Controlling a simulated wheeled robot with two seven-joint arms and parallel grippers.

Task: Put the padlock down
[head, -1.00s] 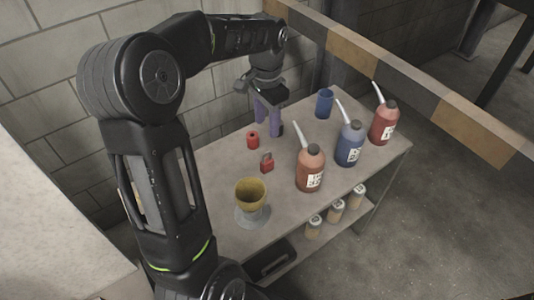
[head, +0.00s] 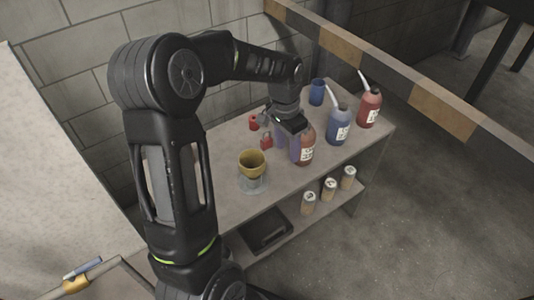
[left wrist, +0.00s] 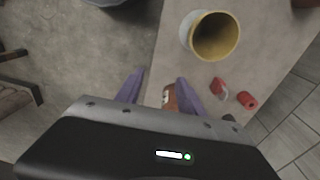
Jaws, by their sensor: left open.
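The red padlock (head: 266,143) stands on the upper shelf of the table, between a yellow cup and a small red cylinder. It also shows in the left wrist view (left wrist: 218,86), to the right of my fingers and apart from them. My left gripper (head: 287,141) is open, its purple fingers pointing down just right of the padlock in the head view and overlapping the orange-brown bottle (head: 306,151). In the left wrist view part of that bottle shows between the fingers; I cannot tell whether they touch it. My right gripper is not in view.
The yellow cup (head: 252,160), red cylinder (head: 253,122), blue cup (head: 317,91), blue bottle (head: 339,126) and red bottle (head: 369,107) stand on the table (head: 225,146). Several cans and a black tray (head: 264,232) are on the lower shelf. A striped beam (head: 375,65) runs behind.

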